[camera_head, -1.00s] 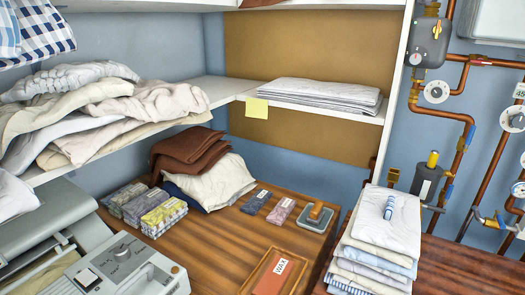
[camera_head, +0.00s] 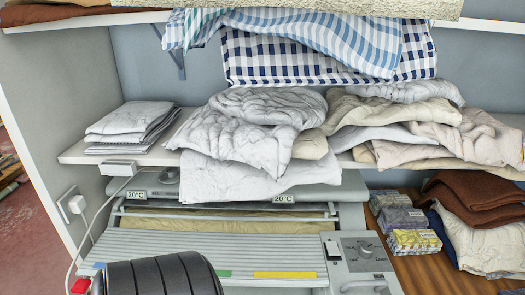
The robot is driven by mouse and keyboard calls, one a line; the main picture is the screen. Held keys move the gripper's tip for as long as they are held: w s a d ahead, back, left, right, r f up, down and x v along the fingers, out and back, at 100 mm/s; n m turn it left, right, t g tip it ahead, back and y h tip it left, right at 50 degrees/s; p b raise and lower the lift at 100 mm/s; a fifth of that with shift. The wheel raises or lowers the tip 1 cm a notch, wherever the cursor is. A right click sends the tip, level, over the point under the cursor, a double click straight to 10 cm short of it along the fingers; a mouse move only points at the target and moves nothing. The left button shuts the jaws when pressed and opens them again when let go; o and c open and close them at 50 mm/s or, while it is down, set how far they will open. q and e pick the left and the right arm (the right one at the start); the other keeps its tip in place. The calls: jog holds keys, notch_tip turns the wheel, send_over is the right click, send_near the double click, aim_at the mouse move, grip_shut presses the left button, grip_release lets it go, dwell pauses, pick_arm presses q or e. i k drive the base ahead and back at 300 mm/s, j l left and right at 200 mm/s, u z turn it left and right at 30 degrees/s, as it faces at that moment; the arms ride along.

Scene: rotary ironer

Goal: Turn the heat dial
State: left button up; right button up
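The rotary ironer (camera_head: 200,245) stands below a shelf, with a ribbed pale front cover. Its control panel (camera_head: 348,268) is at the ironer's right end. A round dial (camera_head: 365,250) with a grey knob and markings sits on this panel; the markings are too small to read, so I cannot tell its setting. A dark switch (camera_head: 333,249) is left of the dial. A second knob (camera_head: 380,288) is partly cut off by the lower picture edge. Neither of my grippers is in view.
Rumpled white laundry (camera_head: 250,135) hangs over the shelf edge above the ironer. Two small labels on the ironer read 20°C. A wall socket with a white cable (camera_head: 77,204) is at left. Packets (camera_head: 413,240) and brown cloths (camera_head: 480,200) lie on the wooden table right of the panel.

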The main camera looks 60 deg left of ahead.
aim_at(366, 250)
jog(key=u, duration=1.45)
jog(key=k+u, duration=0.25)
jog(key=k+j+u, duration=0.25)
jog(key=l, duration=0.1)
